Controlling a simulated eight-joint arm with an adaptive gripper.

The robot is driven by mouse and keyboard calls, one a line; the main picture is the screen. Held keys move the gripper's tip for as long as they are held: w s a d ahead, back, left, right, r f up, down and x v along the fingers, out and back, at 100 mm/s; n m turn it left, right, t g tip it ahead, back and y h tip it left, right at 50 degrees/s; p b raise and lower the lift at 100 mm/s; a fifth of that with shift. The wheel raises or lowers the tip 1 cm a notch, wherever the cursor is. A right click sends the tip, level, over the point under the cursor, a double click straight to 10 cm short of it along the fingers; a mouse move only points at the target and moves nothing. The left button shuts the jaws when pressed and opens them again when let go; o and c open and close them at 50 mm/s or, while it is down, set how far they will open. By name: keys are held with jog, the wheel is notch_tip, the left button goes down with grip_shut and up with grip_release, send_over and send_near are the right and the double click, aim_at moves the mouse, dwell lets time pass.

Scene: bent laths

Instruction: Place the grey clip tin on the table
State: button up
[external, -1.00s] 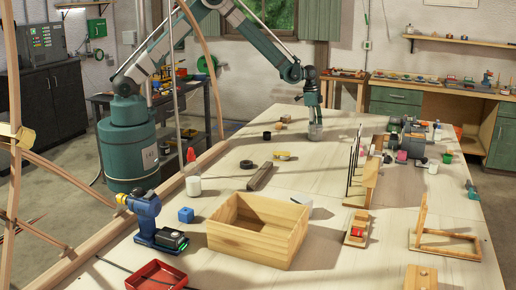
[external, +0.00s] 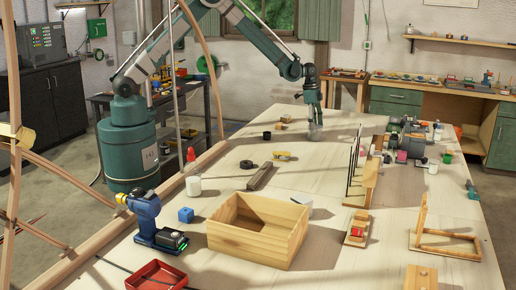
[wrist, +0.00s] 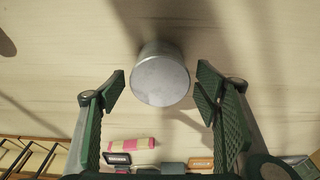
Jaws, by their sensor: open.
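The grey clip tin (wrist: 160,80) is a round metal tin with a plain grey top. In the wrist view it appears to stand upright on the pale wooden table (wrist: 60,60), with shadows beside it. My gripper (wrist: 163,87) is open, with one green-padded finger on each side of the tin and a gap visible on both sides.
A wooden box (external: 238,245) stands near the front. A dark block (external: 261,177), a yellow object (external: 282,155) and a black ring (external: 246,164) lie left of my gripper. An upright rack (external: 354,165) stands to the right.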

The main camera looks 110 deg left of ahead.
notch_tip(320, 180, up, 11)
jog(key=s, duration=0.1)
jog(key=shift+s+f+b, duration=0.15)
jog(key=shift+s+b, duration=0.15)
dwell(0.9)
